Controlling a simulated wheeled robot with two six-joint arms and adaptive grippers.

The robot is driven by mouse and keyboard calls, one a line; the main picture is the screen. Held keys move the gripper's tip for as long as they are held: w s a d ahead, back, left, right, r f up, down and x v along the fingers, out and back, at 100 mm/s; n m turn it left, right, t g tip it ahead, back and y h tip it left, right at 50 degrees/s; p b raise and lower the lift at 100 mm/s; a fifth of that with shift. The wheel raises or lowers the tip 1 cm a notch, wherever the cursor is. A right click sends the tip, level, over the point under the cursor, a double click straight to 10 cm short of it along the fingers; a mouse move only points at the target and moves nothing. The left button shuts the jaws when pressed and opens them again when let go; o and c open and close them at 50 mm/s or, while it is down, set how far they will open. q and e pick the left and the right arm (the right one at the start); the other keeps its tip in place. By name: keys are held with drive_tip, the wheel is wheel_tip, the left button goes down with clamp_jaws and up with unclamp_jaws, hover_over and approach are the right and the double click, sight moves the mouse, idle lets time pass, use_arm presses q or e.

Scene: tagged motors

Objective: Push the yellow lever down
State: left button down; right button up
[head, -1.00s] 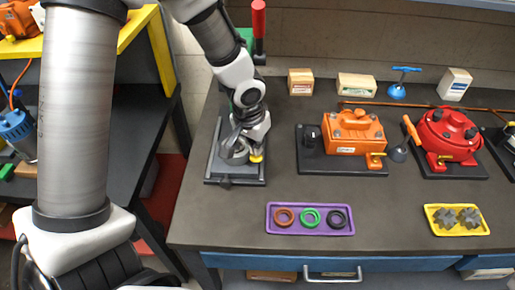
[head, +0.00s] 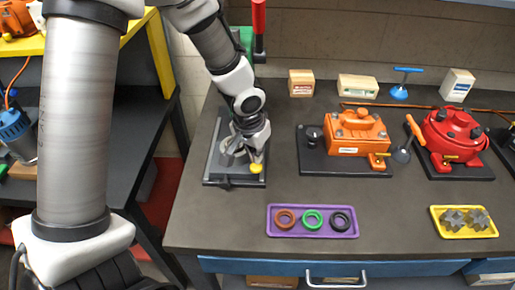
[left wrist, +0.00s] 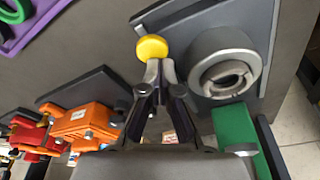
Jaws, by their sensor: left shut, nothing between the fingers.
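The yellow lever shows as a round yellow knob (head: 256,168) at the front right of a dark base plate (head: 215,172) at the left end of the bench. A grey ring-shaped housing (left wrist: 225,75) sits beside it on the plate. My left gripper (head: 257,157) is shut and empty, pointing down just behind the knob. In the left wrist view, the fingertips (left wrist: 153,70) are together right at the edge of the yellow knob (left wrist: 151,48), apparently touching it. The lever's stem is hidden by the fingers. My right gripper is not in view.
A purple tray (head: 313,234) with rings lies in front. To the right are an orange machine (head: 358,130), a red machine (head: 452,132) and a yellow tray (head: 462,233). A red-handled upright (head: 259,20) stands behind my arm. The front left bench top is clear.

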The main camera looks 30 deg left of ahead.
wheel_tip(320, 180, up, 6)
drive_tip(key=p, duration=0.6)
idle(0.4)
